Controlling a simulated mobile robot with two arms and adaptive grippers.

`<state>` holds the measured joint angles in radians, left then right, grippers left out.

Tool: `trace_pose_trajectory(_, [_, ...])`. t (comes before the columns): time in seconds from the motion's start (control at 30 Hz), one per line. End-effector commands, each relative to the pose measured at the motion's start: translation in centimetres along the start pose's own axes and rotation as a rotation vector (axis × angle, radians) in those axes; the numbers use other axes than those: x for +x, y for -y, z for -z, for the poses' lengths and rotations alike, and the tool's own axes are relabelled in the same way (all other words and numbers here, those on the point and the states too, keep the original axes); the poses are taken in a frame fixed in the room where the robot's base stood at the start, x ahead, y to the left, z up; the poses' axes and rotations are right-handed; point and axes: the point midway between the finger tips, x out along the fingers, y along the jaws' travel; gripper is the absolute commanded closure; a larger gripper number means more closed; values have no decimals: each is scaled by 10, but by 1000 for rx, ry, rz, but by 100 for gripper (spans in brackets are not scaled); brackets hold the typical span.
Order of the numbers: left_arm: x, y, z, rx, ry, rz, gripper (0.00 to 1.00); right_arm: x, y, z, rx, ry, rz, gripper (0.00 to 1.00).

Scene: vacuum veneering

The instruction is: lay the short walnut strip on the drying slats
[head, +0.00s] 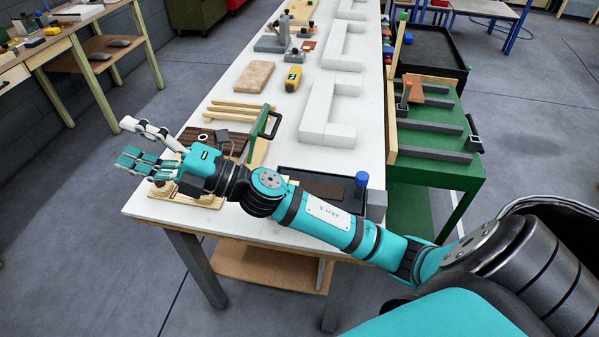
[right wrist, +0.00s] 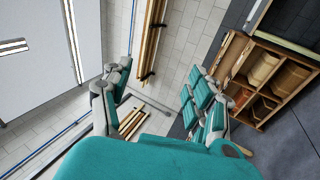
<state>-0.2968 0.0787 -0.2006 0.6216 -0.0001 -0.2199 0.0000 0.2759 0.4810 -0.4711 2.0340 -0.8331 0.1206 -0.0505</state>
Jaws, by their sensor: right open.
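My right gripper (head: 127,142) is open and empty, reaching past the left edge of the white table. Its spread fingers also show in the right wrist view (right wrist: 157,92), with nothing between them. A dark brown strip (head: 325,189), which looks like the short walnut strip, lies in a black tray behind my right forearm, partly hidden. A larger dark brown sheet (head: 196,138) lies near the table's left edge. Light wooden slats (head: 238,104) lie just beyond it; I cannot tell whether these are the drying slats. My left gripper is not in view.
A green-handled tool (head: 264,128) stands beside the dark sheet. White blocks (head: 328,122) run along the table (head: 235,70). A blue-capped container (head: 361,182) stands by the black tray. A green cart (head: 455,165) with grey bars adjoins the right side.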

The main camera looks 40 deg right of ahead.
Motion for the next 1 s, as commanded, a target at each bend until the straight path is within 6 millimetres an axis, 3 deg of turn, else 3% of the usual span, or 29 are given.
trace_pose_trajectory(0.03, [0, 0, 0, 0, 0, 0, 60, 10, -3, 17, -126, -152, 20, 40])
trace_pose_trajectory(0.13, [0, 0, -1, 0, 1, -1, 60, 11, 11, 46, -365, -457, 104, 40])
trace_pose_trajectory(0.2, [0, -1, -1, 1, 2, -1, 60, 0, 29, 52, -523, -658, 201, 40])
trace_pose_trajectory(0.27, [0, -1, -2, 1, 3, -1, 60, -16, 45, 46, -649, -818, 309, 40])
trace_pose_trajectory(0.37, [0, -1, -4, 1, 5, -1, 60, -52, 66, 10, -826, -1052, 544, 40])
trace_pose_trajectory(0.47, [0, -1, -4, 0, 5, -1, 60, -96, 66, -48, -946, -1232, 834, 40])
trace_pose_trajectory(0.6, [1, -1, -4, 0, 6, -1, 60, -155, 32, -125, -992, -1370, 1234, 40])
trace_pose_trajectory(0.7, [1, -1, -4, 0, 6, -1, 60, -186, 2, -159, -967, -1405, 1444, 40])
trace_pose_trajectory(0.87, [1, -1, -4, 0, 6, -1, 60, -210, -23, -180, -923, -1419, 1599, 40])
trace_pose_trajectory(1.0, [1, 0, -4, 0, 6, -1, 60, -221, -8, -181, -912, -1425, 1613, 40])
